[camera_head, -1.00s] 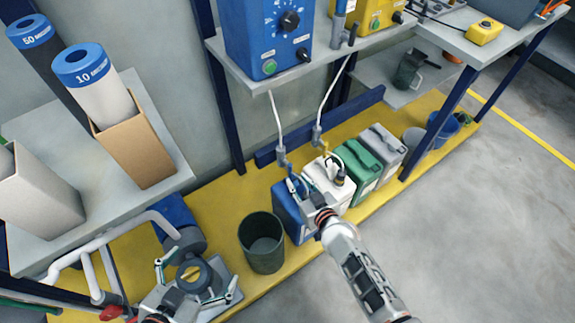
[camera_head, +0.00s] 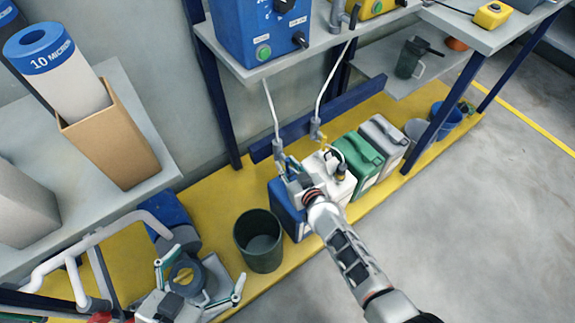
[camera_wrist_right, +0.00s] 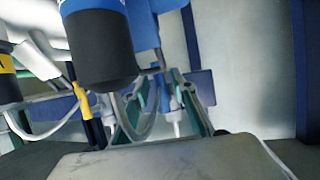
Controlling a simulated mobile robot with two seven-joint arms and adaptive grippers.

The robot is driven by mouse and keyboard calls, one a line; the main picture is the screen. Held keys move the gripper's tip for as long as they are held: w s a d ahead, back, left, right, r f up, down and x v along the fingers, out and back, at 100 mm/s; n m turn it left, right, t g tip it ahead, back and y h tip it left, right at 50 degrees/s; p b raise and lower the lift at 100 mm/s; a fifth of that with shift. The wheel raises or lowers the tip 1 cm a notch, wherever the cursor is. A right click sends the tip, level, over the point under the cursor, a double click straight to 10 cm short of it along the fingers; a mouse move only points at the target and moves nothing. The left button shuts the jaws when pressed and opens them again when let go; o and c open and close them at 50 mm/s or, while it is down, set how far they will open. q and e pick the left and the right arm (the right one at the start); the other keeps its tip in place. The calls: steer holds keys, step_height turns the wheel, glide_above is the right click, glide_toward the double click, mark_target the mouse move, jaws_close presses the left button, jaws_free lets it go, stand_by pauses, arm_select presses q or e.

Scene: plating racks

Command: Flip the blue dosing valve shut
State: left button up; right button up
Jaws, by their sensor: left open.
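The blue dosing valve (camera_head: 279,150) hangs at the end of the left white hose, above the blue canister. In the head view my right gripper (camera_head: 291,167) is right at it and hides part of it. In the right wrist view the fingers of my right gripper (camera_wrist_right: 168,98) stand apart, with blue valve parts (camera_wrist_right: 172,84) between or just beyond them; I cannot tell whether they touch. Whether the valve is open or shut is unclear. My left gripper (camera_head: 205,266) is open and empty at the lower left, away from the valve.
A second valve with a yellow lever (camera_head: 318,132) hangs just right, also visible in the wrist view (camera_wrist_right: 79,97). Blue (camera_head: 287,212), white (camera_head: 341,187), green (camera_head: 357,161) and grey canisters stand below. A dark green bucket (camera_head: 259,240) stands left. The blue pump (camera_head: 250,45) sits above.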

jaws_close()
